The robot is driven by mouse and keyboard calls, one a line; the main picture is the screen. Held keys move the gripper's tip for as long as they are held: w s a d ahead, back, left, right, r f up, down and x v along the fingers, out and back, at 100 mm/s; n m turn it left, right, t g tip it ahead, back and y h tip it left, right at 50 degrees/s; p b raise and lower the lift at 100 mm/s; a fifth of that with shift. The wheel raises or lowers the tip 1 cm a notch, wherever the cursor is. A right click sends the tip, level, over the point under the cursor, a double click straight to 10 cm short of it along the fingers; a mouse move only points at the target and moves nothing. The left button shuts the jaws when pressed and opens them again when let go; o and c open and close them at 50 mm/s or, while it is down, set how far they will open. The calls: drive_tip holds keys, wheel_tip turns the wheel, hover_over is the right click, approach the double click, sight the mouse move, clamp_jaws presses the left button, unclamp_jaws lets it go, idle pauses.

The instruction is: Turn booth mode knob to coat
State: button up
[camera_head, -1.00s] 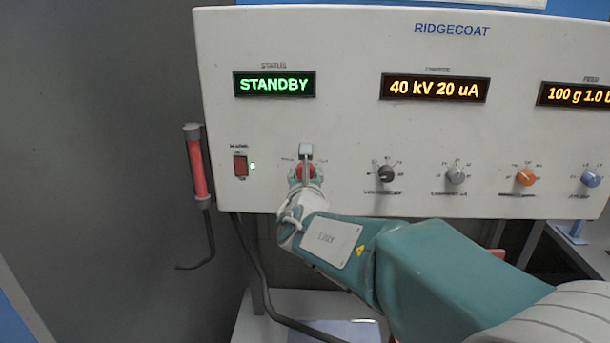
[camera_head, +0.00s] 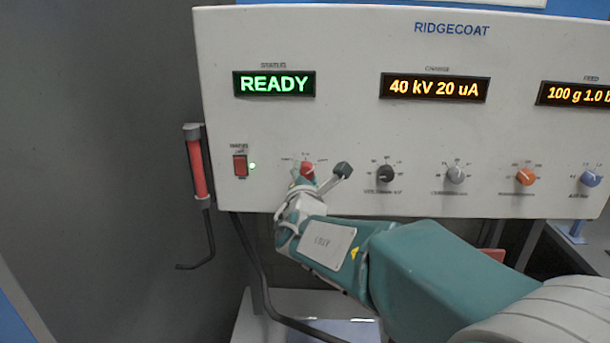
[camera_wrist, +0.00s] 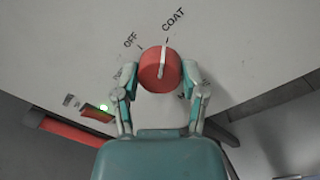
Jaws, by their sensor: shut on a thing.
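The booth mode knob (camera_wrist: 151,72) is red with a white pointer line. In the wrist view its pointer lines up with the tick by the COAT label (camera_wrist: 173,18); the OFF label (camera_wrist: 131,39) is to the left. The knob also shows in the head view (camera_head: 307,168), low on the left part of the panel. My gripper (camera_wrist: 160,70) is shut on the knob, one finger on each side. In the head view my gripper (camera_head: 304,180) partly covers the knob's lower side and labels. The status display (camera_head: 273,84) reads READY in green.
The white RIDGECOAT panel (camera_head: 340,130) has a red mains switch (camera_head: 240,165) with a lit green lamp left of the knob. A black knob (camera_head: 385,174) and other knobs stand to the right. A red-and-grey holder (camera_head: 197,168) hangs at the panel's left edge.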

drive_tip(key=shift+f+m, duration=0.1)
drive_tip(key=shift+m, duration=0.5)
drive_tip(key=o, duration=1.2)
drive_tip(key=shift+w, duration=0.1)
drive_tip(key=shift+c, duration=0.2)
drive_tip(key=s, duration=1.2)
drive_tip(key=shift+f, duration=0.35)
